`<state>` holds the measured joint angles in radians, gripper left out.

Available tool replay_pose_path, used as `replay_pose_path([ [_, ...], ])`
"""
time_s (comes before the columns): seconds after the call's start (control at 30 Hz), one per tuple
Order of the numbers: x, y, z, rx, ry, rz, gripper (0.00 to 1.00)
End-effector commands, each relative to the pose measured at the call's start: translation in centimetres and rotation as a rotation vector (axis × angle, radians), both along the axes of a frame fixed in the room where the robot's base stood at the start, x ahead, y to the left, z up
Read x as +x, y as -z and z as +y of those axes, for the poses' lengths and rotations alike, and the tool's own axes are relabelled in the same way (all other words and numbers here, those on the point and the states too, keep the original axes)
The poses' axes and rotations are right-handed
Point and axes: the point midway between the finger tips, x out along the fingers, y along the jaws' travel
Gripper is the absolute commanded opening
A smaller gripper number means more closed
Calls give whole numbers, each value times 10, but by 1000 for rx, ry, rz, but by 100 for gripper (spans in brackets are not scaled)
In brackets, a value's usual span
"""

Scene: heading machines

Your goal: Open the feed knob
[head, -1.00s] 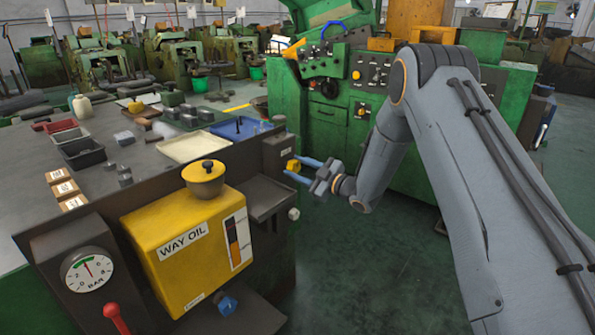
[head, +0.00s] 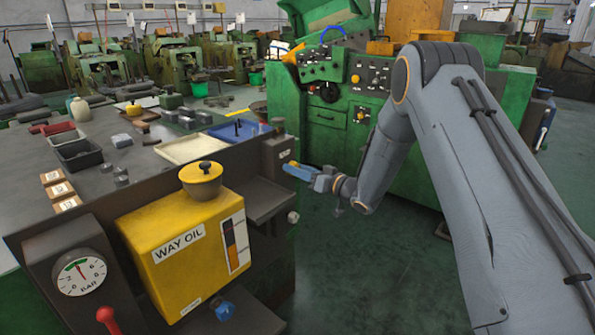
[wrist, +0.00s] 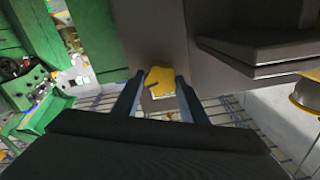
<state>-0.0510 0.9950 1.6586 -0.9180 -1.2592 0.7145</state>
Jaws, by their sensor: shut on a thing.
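The yellow feed knob (wrist: 160,79) sits on the dark front face of the box (wrist: 155,30) at the bench corner. In the wrist view, my gripper (wrist: 157,88) has its two blue fingers on either side of the knob, shut on it. A dark notch or mark shows on the knob, with a pale plate just below it. In the head view my gripper (head: 298,171) reaches the box from the right, its fingers overlapping in a flat line and mostly hiding the knob.
A dark shelf (head: 268,198) juts out below the box. The yellow WAY OIL tank (head: 185,250), a pressure gauge (head: 80,277) and a red lever (head: 107,318) stand nearer. A green machine (head: 340,130) stands behind. The floor to the right of the bench is open.

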Motion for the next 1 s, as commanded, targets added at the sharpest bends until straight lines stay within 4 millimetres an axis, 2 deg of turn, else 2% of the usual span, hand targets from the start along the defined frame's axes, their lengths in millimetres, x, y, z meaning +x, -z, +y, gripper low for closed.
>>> replay_pose_path([
  [0.4, 1, 1, -1, 135, 0, 174, 16],
  [1.0, 1, 1, -1, 161, 1, 208, 16],
])
